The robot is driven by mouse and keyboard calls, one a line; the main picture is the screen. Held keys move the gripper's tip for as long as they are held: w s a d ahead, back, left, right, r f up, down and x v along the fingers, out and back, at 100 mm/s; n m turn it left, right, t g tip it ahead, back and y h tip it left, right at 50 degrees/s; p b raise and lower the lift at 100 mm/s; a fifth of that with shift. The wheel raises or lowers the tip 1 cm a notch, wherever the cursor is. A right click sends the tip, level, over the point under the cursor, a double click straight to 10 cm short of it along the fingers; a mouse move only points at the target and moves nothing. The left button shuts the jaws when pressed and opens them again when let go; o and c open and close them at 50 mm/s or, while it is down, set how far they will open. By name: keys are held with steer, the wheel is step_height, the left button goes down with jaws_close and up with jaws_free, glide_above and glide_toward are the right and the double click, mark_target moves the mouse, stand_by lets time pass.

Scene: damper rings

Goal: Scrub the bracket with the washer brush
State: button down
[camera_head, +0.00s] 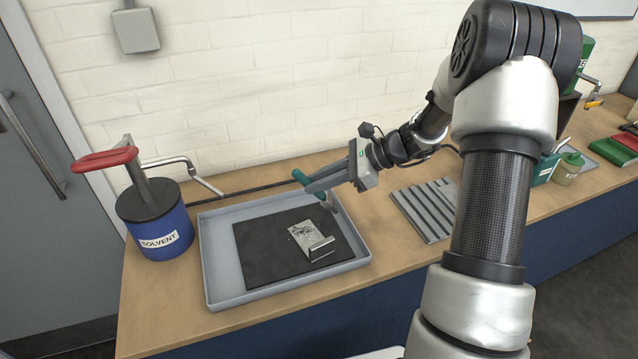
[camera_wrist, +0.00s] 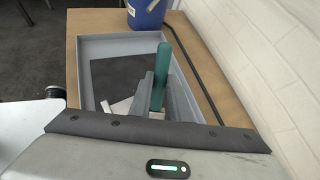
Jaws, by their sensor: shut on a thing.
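The bracket (camera_head: 309,238) is a small metal piece with dark grime marks and a bent-up edge. It lies on the black mat in the grey tray (camera_head: 228,292). My gripper (camera_head: 314,186) is shut on the washer brush (camera_head: 301,178), whose green handle sticks out past the fingers. The brush hangs over the tray's back right corner, above and behind the bracket, apart from it. In the wrist view the green handle (camera_wrist: 163,62) stands between the fingers (camera_wrist: 160,92). Part of the bracket (camera_wrist: 121,107) shows left of them; the brush head is mostly hidden there.
A blue solvent can (camera_head: 155,225) with a red-handled pump stands left of the tray; its spout points toward the tray. A ribbed grey rack (camera_head: 425,210) lies to the right. The brick wall (camera_head: 250,90) is close behind. Green containers (camera_head: 545,168) stand farther right.

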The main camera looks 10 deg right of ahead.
steer(key=shift+r+p, duration=0.65)
steer(key=shift+r, duration=0.5)
